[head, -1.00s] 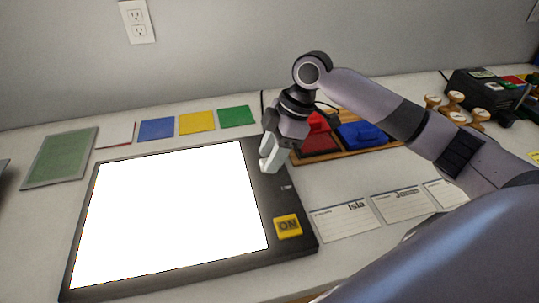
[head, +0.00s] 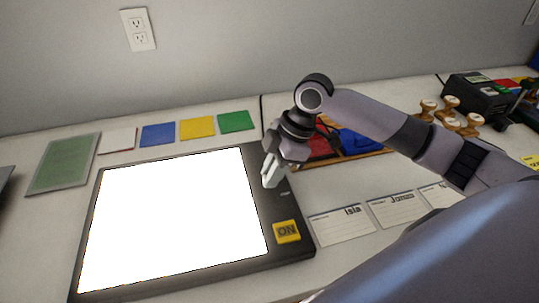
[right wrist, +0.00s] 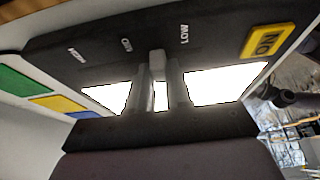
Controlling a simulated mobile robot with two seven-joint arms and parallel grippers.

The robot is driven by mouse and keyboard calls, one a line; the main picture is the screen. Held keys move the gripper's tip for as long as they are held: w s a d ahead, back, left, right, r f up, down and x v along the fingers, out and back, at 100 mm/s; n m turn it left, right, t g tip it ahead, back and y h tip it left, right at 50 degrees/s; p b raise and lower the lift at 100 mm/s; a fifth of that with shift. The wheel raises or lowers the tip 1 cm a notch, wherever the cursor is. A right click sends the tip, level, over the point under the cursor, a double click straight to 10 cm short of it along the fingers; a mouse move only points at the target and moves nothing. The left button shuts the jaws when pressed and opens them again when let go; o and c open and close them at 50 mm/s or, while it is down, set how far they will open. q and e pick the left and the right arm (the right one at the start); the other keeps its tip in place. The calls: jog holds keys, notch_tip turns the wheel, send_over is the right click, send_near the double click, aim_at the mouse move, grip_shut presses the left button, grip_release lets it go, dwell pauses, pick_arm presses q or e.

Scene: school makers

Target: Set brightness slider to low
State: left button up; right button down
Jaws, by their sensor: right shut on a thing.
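The light pad has a black frame (head: 260,215) and a bright white screen (head: 170,215). A yellow ON button (head: 287,231) sits at its near right corner, also visible in the right wrist view (right wrist: 267,41). My right gripper (head: 270,181) is down at the frame's right strip. In the right wrist view its fingers (right wrist: 158,85) are closed around a small grey slider knob (right wrist: 157,60). The knob appears between the MID label (right wrist: 126,45) and the LOW label (right wrist: 184,34). The fingers hide part of the slider track. My left gripper is not in view.
Blue, yellow and green squares (head: 197,127) lie behind the pad. A wooden tray (head: 362,155) with red and blue pieces stands behind my right gripper. Name cards (head: 341,224) lie to the right. Wooden-handled stamps (head: 446,108) stand farther right.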

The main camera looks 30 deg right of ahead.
aim_at(269, 199)
jog(key=s+p, duration=0.2)
jog(key=s, duration=0.1)
jog(key=shift+a+r, duration=0.15)
jog(key=shift+a, duration=0.2)
jog(key=shift+s+a, duration=0.1)
jog(key=shift+s, duration=0.1)
jog(key=shift+f, duration=0.25)
jog(key=shift+s, duration=0.1)
jog(key=c, duration=1.1)
grip_release()
jog(key=shift+o, duration=0.3)
jog(key=shift+s+r, duration=0.1)
jog(key=shift+r, duration=0.1)
